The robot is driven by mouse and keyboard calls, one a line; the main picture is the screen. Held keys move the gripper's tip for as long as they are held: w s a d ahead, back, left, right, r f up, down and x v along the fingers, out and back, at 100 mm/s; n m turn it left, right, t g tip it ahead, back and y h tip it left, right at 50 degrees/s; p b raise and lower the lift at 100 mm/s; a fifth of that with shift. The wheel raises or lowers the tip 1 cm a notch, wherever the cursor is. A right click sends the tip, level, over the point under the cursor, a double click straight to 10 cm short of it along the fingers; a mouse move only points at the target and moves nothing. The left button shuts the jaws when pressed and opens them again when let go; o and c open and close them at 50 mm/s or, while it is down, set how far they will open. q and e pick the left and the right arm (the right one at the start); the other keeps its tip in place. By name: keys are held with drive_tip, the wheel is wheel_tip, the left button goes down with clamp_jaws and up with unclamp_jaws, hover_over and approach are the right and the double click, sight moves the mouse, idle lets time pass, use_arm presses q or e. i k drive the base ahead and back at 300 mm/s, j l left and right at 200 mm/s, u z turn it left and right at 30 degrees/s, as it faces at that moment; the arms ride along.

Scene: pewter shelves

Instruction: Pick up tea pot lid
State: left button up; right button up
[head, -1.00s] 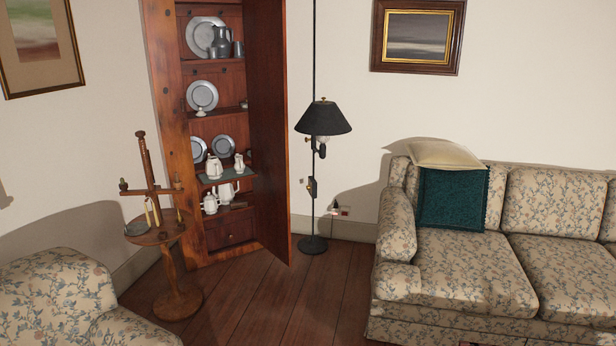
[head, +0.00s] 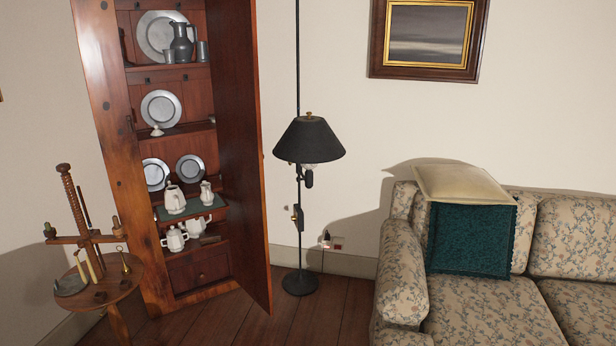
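A small white knobbed piece that looks like the tea pot lid (head: 156,130) sits on the second shelf from the top of an open wooden cabinet (head: 108,150), in front of a pewter plate (head: 161,108). White tea pots (head: 175,239) stand on a lower shelf, above the drawer. White pitchers (head: 175,199) stand on a green-covered shelf above them. At this distance I cannot tell whether each tea pot has a lid on. Neither of my grippers is in view.
The cabinet door (head: 240,150) stands open on the right side. A round wooden candle stand (head: 99,290) is in front of the cabinet at left. A black floor lamp (head: 309,140) and a floral sofa (head: 480,320) are to the right. Wooden floor (head: 335,310) is clear between them.

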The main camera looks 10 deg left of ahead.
sight(157, 132)
drive_tip(key=i+u, duration=0.3)
drive_tip(key=i, duration=0.45)
drive_tip(key=i+l+u, duration=0.15)
drive_tip(key=i+u, duration=0.15)
drive_tip(key=i, duration=0.4)
drive_tip(key=i+u, duration=0.2)
drive_tip(key=i, duration=0.4)
drive_tip(key=i+l+u, duration=0.2)
drive_tip(key=i, duration=0.45)
drive_tip(key=i+l+u, duration=0.2)
drive_tip(key=i, duration=0.4)
